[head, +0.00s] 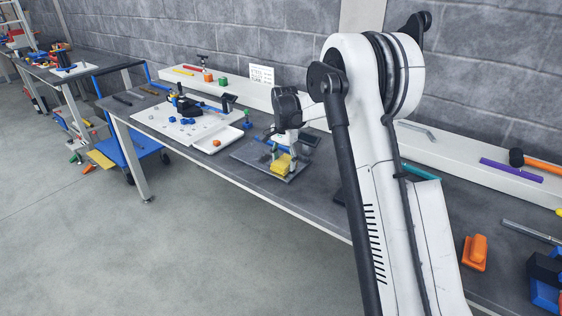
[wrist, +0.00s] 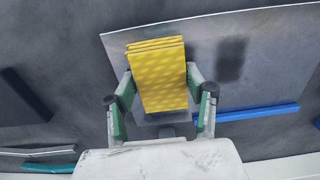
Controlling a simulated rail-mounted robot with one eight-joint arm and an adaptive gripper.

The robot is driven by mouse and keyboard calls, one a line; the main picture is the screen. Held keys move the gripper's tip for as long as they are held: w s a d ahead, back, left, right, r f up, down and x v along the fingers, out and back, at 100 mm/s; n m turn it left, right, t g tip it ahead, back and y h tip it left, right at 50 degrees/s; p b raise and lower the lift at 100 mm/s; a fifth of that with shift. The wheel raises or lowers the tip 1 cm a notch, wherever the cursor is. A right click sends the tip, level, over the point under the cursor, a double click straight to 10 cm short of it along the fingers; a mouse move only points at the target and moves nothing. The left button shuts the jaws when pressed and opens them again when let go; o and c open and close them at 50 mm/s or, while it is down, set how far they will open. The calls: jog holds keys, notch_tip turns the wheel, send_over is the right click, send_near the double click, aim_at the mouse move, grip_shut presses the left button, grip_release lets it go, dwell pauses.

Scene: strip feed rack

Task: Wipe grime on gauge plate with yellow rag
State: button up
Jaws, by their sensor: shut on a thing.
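My gripper (wrist: 160,90) is shut on the folded yellow rag (wrist: 158,75), which sits between its two green-lined fingers in the wrist view. The rag also shows in the head view (head: 282,164), below my gripper (head: 284,151) at the bench. The grey gauge plate (wrist: 275,70) lies flat on the bench under and beside the rag. In the head view the plate (head: 292,178) shows around the rag. A dark grime patch (wrist: 231,59) is on the plate, just right of the rag. I cannot tell whether the rag touches the plate.
A blue bar (wrist: 258,112) lies along the plate's near edge in the wrist view. A white tray (head: 217,139) stands left of the plate in the head view. A white shelf (head: 245,92) runs along the wall behind. An orange block (head: 475,252) lies at the right.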

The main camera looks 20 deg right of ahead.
aim_at(263, 158)
jog(key=shift+s+d+r, duration=0.1)
jog(key=shift+s+d, duration=0.45)
jog(key=shift+s, duration=0.2)
jog(key=shift+w+a+b, duration=0.15)
jog(key=shift+w+a, duration=0.5)
jog(key=shift+w, duration=0.2)
jog(key=shift+w+a+b, duration=0.15)
jog(key=shift+w+a, duration=0.5)
jog(key=shift+w, duration=0.2)
jog(key=shift+w+a, duration=0.75)
jog(key=shift+w, duration=0.2)
jog(key=shift+w+a, duration=0.7)
jog(key=shift+w, duration=0.25)
jog(key=shift+w+a, duration=0.8)
jog(key=shift+w, duration=0.35)
jog(key=shift+f, duration=0.2)
